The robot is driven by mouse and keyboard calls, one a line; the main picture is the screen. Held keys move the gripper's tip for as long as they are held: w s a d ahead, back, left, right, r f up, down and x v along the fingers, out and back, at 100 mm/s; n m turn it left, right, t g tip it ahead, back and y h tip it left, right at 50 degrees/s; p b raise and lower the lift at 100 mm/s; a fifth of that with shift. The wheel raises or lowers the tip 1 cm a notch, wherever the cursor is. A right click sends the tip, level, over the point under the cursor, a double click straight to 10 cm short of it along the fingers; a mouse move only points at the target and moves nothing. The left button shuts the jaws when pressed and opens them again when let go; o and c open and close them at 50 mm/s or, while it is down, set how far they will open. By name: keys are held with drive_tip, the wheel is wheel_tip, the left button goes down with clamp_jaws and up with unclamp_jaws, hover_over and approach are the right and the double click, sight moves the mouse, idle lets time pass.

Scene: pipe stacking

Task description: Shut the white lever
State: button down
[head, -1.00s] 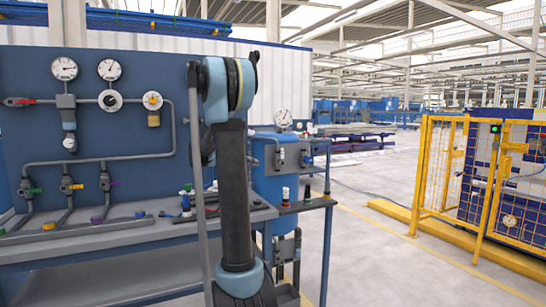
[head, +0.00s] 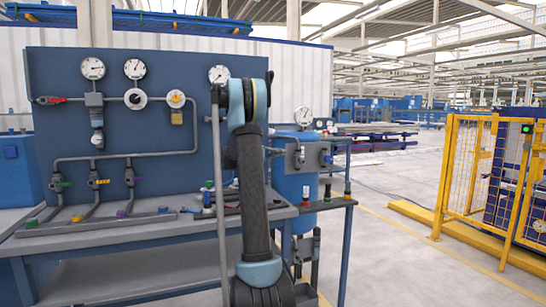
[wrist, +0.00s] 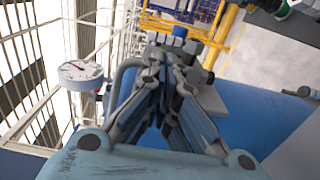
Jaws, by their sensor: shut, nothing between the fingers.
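I cannot single out the white lever with certainty. A small upright white piece (head: 305,193) stands at the right end of the workbench, beside a red one, in the head view; it is too small to tell if it is a lever. In the wrist view my gripper (wrist: 178,48) is shut and empty, in front of a blue tank (wrist: 262,118) with grey fittings (wrist: 205,75). In the head view my arm hides the gripper. Contact with the fittings cannot be told.
A blue panel (head: 50,75) carries gauges, pipes and coloured valve handles behind the workbench (head: 130,235). A pressure gauge (wrist: 80,75) sits left of the gripper in the wrist view. A yellow fence (head: 445,180) stands at right, with open floor (head: 385,240) before it.

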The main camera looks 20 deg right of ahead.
sight(302, 156)
drive_tip(key=d, duration=0.8)
drive_tip(key=shift+d, duration=0.1)
drive_tip(key=shift+d, duration=0.1)
drive_tip(key=shift+d+r+y, duration=0.1)
drive_tip(key=shift+r+y, duration=0.05)
drive_tip(key=shift+y, duration=0.25)
